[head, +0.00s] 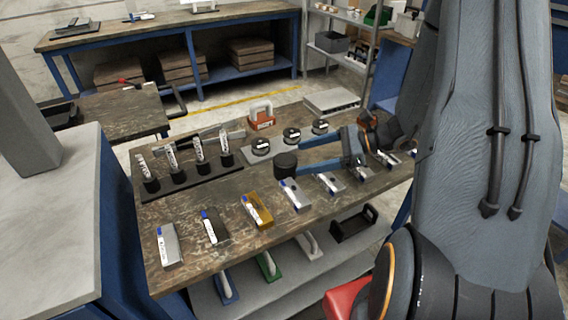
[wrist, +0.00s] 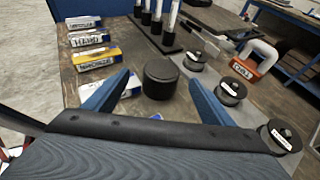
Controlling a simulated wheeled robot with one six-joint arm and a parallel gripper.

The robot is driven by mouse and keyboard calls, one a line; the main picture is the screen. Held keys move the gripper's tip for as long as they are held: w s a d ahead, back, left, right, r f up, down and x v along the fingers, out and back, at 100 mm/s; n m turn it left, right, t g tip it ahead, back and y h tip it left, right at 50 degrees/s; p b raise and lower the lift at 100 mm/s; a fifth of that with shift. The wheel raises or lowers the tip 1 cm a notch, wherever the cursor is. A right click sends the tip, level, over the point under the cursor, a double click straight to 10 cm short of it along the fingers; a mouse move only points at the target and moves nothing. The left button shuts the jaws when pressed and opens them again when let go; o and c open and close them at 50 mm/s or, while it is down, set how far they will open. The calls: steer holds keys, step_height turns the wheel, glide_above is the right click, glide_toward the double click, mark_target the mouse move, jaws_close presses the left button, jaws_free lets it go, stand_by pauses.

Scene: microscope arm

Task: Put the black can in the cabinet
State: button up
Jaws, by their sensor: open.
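The black can (head: 286,165) is a short dark cylinder standing upright on the wooden workbench (head: 190,262). The can also shows in the wrist view (wrist: 160,80), framed between my two blue fingers. My gripper (head: 302,158) is open, just right of the can in the head view, with its fingertips close to it. I cannot tell whether they touch it. Nothing is held. No cabinet can be clearly made out; a blue-sided unit with a grey top (head: 48,215) stands at the left.
Tubes in a dark rack (head: 190,184) stand left of the can. Lidded round jars (head: 261,147) sit behind it, and an orange-based block with a white handle (head: 262,117). Several labelled bars, including a yellow one (head: 257,210), line the front. Shelves (head: 335,50) stand at the back.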

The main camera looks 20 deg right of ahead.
mark_target(285, 159)
steer(key=p+x, duration=0.2)
steer(key=x, duration=0.4)
steer(key=shift+w+a+r+p, duration=0.15)
steer(key=shift+p, duration=0.15)
steer(key=shift+w+a+f, duration=0.2)
steer(key=shift+a+f, duration=0.05)
steer(key=shift+a, duration=0.05)
steer(key=c, duration=1.3)
steer(key=shift+c, duration=0.7)
steer(key=shift+r, duration=0.2)
